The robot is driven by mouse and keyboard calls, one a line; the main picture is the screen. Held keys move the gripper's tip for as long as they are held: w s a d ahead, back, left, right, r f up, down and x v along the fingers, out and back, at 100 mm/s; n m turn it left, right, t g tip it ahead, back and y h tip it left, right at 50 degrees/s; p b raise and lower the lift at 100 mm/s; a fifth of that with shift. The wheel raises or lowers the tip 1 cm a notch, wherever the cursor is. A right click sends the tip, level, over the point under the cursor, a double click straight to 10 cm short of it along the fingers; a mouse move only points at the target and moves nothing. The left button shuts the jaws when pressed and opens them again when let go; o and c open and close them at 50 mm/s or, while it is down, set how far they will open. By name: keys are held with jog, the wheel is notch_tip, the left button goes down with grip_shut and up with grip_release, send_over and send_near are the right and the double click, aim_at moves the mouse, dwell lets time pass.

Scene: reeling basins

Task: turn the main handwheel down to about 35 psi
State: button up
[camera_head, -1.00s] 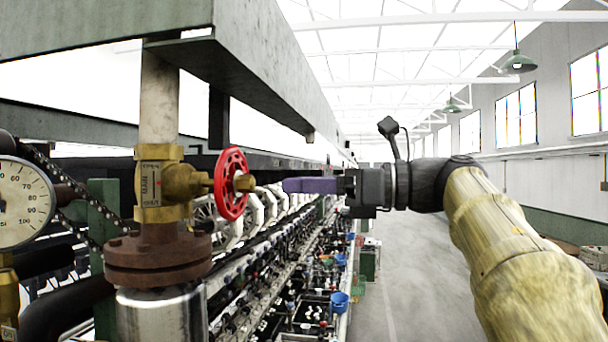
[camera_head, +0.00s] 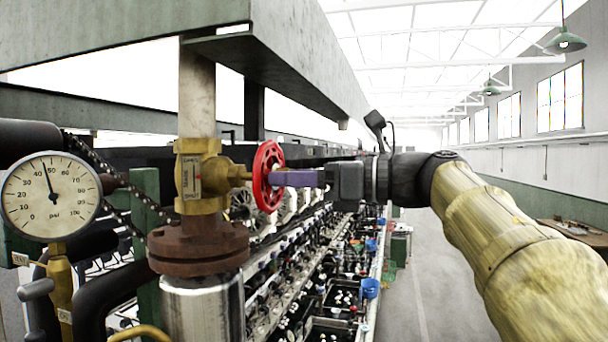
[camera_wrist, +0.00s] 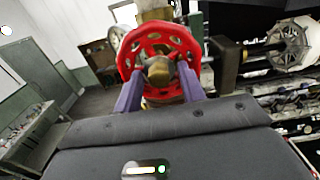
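The red main handwheel (camera_head: 268,176) stands on edge on a brass valve (camera_head: 203,176) on the vertical pipe. Its brass hub faces my gripper. A round white gauge (camera_head: 75,205) at the left reads in psi, and its needle points between 40 and 50, nearer 50. My gripper (camera_head: 284,178) has purple fingers and reaches the wheel from the right. In the wrist view the handwheel (camera_wrist: 160,45) is straight ahead. The two fingers (camera_wrist: 160,82) are wide apart at its lower left and lower right, with the hub between them. Whether they press on the rim cannot be told.
A grey steel beam (camera_head: 300,70) runs overhead beside the valve. Below and behind stretches a long row of reeling basins (camera_head: 330,290). A clear aisle (camera_head: 420,275) lies to the right, with a blue bucket (camera_head: 370,288) along its edge.

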jog(key=shift+d, duration=0.1)
jog(key=c, duration=0.8)
jog(key=m+p, duration=0.6)
jog(key=m, duration=1.2)
jog(key=shift+p, duration=0.35)
jog(key=shift+c, duration=0.2)
jog(key=o, duration=0.8)
jog(key=shift+o, duration=0.2)
